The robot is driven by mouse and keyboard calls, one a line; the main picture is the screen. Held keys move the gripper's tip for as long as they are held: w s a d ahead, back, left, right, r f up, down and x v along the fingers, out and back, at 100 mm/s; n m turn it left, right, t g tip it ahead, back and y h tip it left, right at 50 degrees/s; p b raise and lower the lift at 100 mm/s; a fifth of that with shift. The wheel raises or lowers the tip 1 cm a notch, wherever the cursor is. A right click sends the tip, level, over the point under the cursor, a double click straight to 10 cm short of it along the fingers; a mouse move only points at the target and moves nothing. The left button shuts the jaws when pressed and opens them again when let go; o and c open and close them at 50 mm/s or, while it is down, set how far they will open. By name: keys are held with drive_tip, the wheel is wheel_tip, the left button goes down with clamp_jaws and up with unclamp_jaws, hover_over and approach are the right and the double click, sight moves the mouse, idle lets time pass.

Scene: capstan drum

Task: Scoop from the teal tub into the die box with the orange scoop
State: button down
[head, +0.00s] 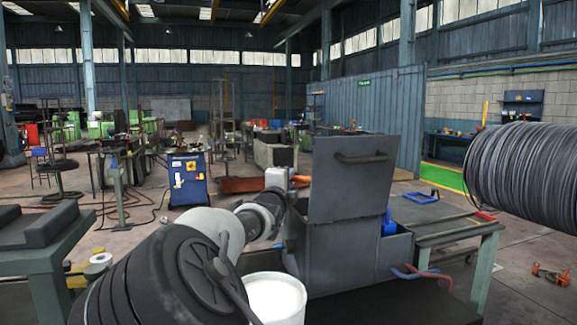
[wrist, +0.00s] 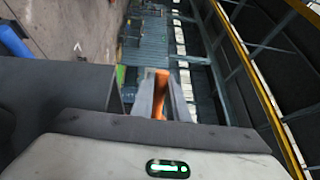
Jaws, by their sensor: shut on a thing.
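My gripper (wrist: 161,100) is shut on the orange scoop (wrist: 160,88); its orange part shows between the two grey fingers in the wrist view. In the head view a small orange piece (head: 301,179) shows at the end of my arm, just left of the raised lid of a grey metal box (head: 345,245). The scoop's bowl and any load in it cannot be made out. No tub that is clearly teal shows. A white tub (head: 276,302) with a pale surface inside stands at the bottom centre, partly behind my arm. I cannot tell whether the grey box is the die box.
The grey box's lid (head: 350,180) stands upright with a dark handle. A blue object (head: 388,224) sits in its right side. A dark bench (head: 40,240) is at left; a blue cabinet (head: 188,180) stands behind.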

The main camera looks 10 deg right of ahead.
drive_tip(key=shift+w+d+r+g+y+p, duration=0.2)
drive_tip(key=shift+g+p, duration=0.5)
drive_tip(key=shift+p, duration=1.75)
drive_tip(key=shift+w+a+r+g+y+p, duration=0.1)
drive_tip(key=shift+r+g+y+p, duration=0.4)
drive_tip(key=shift+p, duration=1.95)
drive_tip(key=g+p, duration=0.1)
drive_tip(key=p, duration=0.4)
drive_tip(key=g+p, duration=0.1)
drive_tip(key=p, duration=0.5)
drive_tip(key=g+p, duration=0.2)
drive_tip(key=p, duration=0.3)
drive_tip(key=shift+w+d+f+y, duration=0.2)
drive_tip(key=shift+w+f+y, duration=0.1)
drive_tip(key=shift+w, duration=0.1)
drive_tip(key=shift+w+f, duration=0.1)
drive_tip(key=shift+f, duration=0.45)
drive_tip(key=shift+w+r+g+y+b, duration=0.1)
drive_tip(key=shift+g+y+b, duration=0.1)
drive_tip(key=shift+g, duration=0.4)
drive_tip(key=shift+w+r+g+y+b, duration=0.1)
drive_tip(key=shift+g+y, duration=0.1)
drive_tip(key=shift+g, duration=0.4)
wheel_tip(320, 180, up, 2)
drive_tip(key=g, duration=0.2)
drive_tip(key=g+y, duration=0.1)
drive_tip(key=g, duration=0.1)
drive_tip(key=shift+w+d+r+g+y, duration=0.1)
drive_tip(key=shift+w+r+g+y, duration=0.05)
drive_tip(key=shift+g+y, duration=0.15)
